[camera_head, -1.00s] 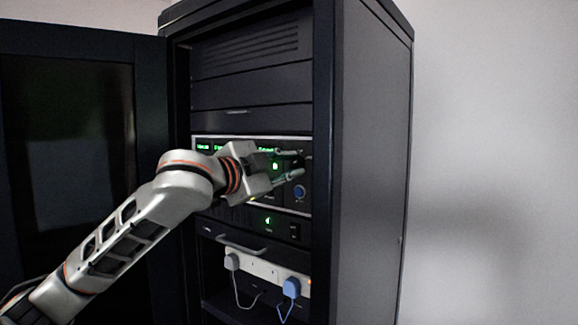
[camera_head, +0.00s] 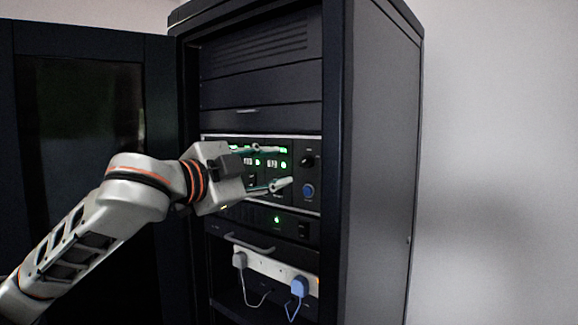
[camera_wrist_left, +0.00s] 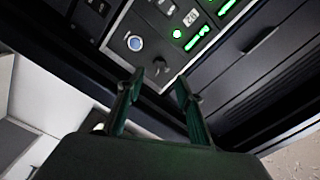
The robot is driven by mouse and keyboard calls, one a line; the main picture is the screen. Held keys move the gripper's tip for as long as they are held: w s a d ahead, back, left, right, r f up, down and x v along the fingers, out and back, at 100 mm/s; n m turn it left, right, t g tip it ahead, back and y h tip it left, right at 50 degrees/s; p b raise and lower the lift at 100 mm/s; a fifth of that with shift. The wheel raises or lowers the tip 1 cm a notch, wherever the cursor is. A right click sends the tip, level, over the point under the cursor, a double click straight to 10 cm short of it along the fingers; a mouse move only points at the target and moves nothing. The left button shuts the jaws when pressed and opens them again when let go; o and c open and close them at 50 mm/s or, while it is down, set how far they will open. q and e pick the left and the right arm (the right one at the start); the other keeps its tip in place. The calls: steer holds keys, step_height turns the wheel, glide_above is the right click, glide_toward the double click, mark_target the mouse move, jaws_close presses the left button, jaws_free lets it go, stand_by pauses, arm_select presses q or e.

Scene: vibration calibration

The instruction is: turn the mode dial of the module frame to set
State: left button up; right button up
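The module frame (camera_head: 315,208) is a dark panel with a pale border and green displays, set in the rack. Its mode dial (camera_head: 307,160) is a small black knob at the panel's upper right, and it also shows in the left wrist view (camera_wrist_left: 159,66). Which setting it points to is too small to read. My left gripper (camera_head: 284,166) is open and empty, with its fingertips left of the dial and apart from it. In the left wrist view the dial lies just beyond the gap between the fingertips (camera_wrist_left: 160,82). My right gripper is not in view.
A blue round button (camera_head: 308,190) sits below the dial. A unit with a black switch (camera_head: 303,230) is underneath, then a power strip (camera_head: 262,266) with a grey plug and a blue plug (camera_head: 299,286). The open rack door (camera_head: 160,110) stands at the left.

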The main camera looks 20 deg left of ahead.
arm_select(q)
steer(key=v, duration=0.3)
steer(key=shift+s+a, duration=0.15)
steer(key=shift+s, duration=0.25)
